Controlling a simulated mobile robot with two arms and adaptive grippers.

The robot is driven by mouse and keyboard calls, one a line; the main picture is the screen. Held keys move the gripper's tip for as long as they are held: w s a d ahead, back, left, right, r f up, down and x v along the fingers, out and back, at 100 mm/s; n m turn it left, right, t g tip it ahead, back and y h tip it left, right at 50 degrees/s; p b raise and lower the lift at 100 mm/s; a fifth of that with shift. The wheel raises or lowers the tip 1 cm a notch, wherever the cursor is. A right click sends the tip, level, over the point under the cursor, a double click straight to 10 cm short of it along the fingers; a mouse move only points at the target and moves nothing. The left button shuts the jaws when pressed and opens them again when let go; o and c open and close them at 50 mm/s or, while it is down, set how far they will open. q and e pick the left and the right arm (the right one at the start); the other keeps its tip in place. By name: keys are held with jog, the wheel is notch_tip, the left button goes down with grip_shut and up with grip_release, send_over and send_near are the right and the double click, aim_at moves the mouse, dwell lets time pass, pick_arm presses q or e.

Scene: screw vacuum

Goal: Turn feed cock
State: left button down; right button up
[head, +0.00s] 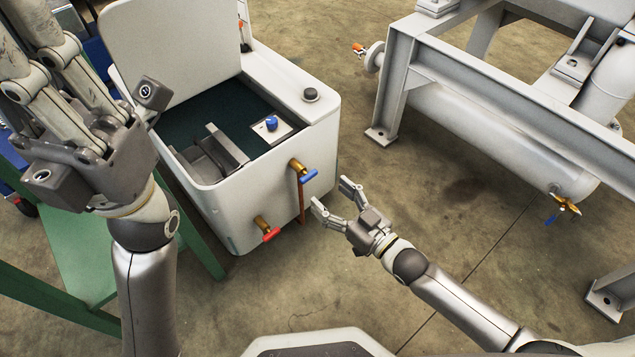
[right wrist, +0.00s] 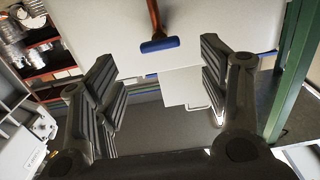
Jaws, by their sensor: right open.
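A white machine tank (head: 215,215) with its lid raised has two brass cocks on its front. The upper cock has a blue handle (head: 308,176); the lower has a red handle (head: 271,234). I cannot tell which is the feed cock. My right gripper (head: 331,195) is open and empty, just right of the blue handle. In the right wrist view the blue handle (right wrist: 160,45) shows between and beyond the open fingers (right wrist: 164,85), apart from both. My left gripper (head: 50,65) is raised at the upper left, with its fingertips cut off by the frame edge.
A green bench (head: 85,245) stands at the left, close under my left arm. A grey steel frame with a cylindrical tank (head: 480,130) stands at the right, with another blue-handled valve (head: 562,207). The concrete floor (head: 460,210) between is clear.

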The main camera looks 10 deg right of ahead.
jog(key=v, duration=0.3)
jog(key=shift+s+d, duration=0.2)
jog(key=shift+s, duration=0.05)
